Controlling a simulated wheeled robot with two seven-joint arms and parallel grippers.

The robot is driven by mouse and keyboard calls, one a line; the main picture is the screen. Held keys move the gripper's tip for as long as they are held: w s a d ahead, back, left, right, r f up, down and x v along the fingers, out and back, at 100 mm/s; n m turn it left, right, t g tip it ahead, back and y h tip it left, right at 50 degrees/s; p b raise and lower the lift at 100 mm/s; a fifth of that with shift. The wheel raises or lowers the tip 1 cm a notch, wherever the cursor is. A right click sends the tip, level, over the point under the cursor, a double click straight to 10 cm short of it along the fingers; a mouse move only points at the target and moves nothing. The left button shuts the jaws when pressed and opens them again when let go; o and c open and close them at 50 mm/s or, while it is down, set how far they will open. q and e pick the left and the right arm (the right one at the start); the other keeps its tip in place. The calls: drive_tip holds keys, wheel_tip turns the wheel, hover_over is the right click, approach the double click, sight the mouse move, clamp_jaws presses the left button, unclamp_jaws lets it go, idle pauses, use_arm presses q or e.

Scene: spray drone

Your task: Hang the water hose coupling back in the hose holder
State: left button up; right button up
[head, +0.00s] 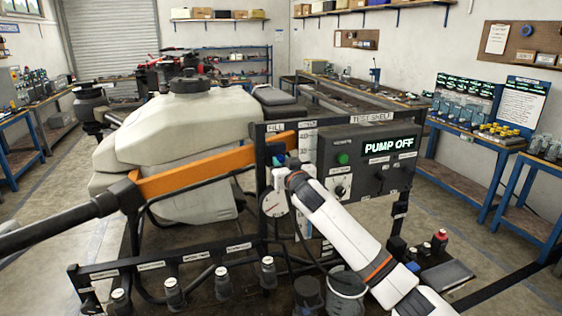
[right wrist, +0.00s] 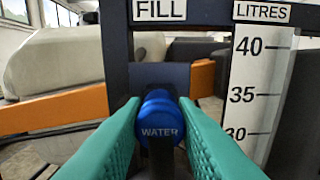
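The blue water hose coupling (right wrist: 160,118), marked WATER, sits between the green fingers of my right gripper (right wrist: 160,110) in the right wrist view. Both fingers press against its sides, and a dark hose or stem runs down from it toward the camera. Just beyond it is a dark plate (right wrist: 158,74) on the frame under the FILL label, which may be the hose holder. I cannot tell whether the coupling touches it. In the head view my right gripper (head: 283,166) is at the left end of the test shelf, and my wrist hides most of the coupling. My left gripper is out of view.
The drone's cream tank (head: 185,125) and orange arm (head: 215,172) lie left of and behind the gripper. The panel (head: 372,160) reading PUMP OFF stands right. The litre scale (right wrist: 257,85) is close on the right. A bucket (head: 345,290) and labelled nozzle rail (head: 190,260) are below.

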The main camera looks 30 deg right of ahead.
clamp_jaws()
drive_tip(key=v, duration=0.6)
drive_tip(key=shift+p, duration=0.4)
idle(0.5)
